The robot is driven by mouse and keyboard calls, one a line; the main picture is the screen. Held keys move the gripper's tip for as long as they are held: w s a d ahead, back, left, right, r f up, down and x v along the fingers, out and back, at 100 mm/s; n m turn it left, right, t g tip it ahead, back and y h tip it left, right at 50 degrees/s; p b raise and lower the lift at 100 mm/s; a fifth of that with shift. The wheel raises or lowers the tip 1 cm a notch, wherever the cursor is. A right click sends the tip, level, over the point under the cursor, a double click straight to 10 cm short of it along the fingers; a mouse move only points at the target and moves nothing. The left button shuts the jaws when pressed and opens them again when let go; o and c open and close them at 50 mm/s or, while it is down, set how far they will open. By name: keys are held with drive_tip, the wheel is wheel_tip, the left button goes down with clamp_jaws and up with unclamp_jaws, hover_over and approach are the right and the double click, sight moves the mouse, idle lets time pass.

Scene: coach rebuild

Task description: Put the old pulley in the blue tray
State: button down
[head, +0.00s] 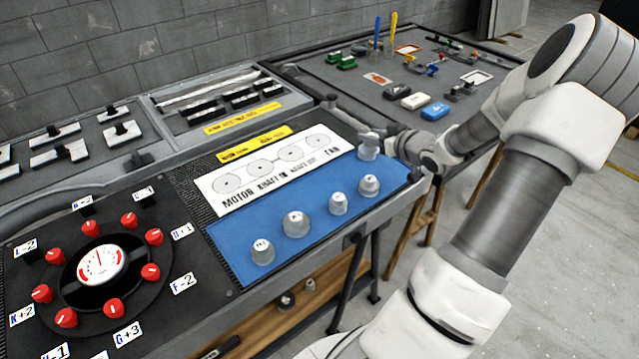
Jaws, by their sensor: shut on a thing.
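The blue tray (222,240) is a flat blue area at the front of the middle bench. Several grey, labelled, knob-like pieces stand in a row on it, among them one at the left (261,252) and one at the right (369,186). My gripper (370,137) reaches in from the right, over the tray's far right corner. It is shut on another grey piece (368,151), which looks like the pulley. I cannot tell whether this piece touches the blue surface. The fingers are small and partly merge with the grey piece, and no label on it can be read.
A white panel (235,204) with drawn circles lies behind the tray. A dial (100,264) ringed by red knobs is at the left. A second bench (335,80) at the back holds small parts and a blue block (435,111). Open floor lies at the right.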

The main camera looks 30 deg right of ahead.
drive_tip(key=w+a+f+b, duration=0.1)
drive_tip(key=w+a+f, duration=0.1)
drive_tip(key=w+a+f+b, duration=0.1)
drive_tip(key=w+a+f, duration=0.1)
drive_tip(key=w, duration=0.1)
drive_tip(key=w+a+f+b, duration=0.1)
drive_tip(key=w+a+f, duration=0.1)
drive_tip(key=shift+w+a+f, duration=0.1)
drive_tip(key=shift+w+a, duration=0.25)
drive_tip(key=shift+f+b, duration=0.5)
drive_tip(key=shift+f, duration=1.45)
drive_tip(key=shift+f, duration=0.15)
drive_tip(key=c, duration=0.5)
unclamp_jaws()
